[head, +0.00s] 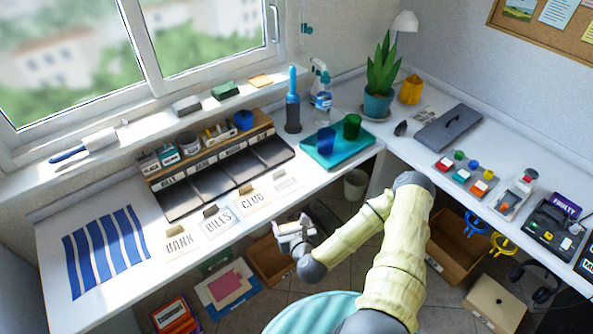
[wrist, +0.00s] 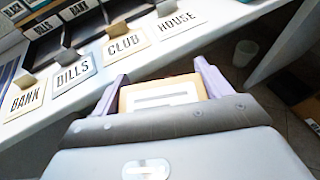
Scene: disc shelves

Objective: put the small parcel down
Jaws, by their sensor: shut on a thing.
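The small parcel (wrist: 162,93) is a tan-orange block with a white label bearing grey lines. It sits between the two pale purple fingers of my gripper (wrist: 160,88) in the wrist view, and they are shut on it. In the head view my gripper (head: 294,228) hangs just off the front edge of the white desk (head: 150,212), near the cards. The parcel is too small to make out clearly there. The wrist view shows the desk edge and the cards ahead of the parcel, with floor to the right.
Cards marked BANK (head: 181,242), BILLS (head: 218,222) and CLUB (head: 254,202) lie along the desk front, before a dark sorting tray (head: 188,197). A teal tray (head: 340,152) holds two cups. Open boxes (head: 268,262) stand on the floor below. Striped cloth lies left.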

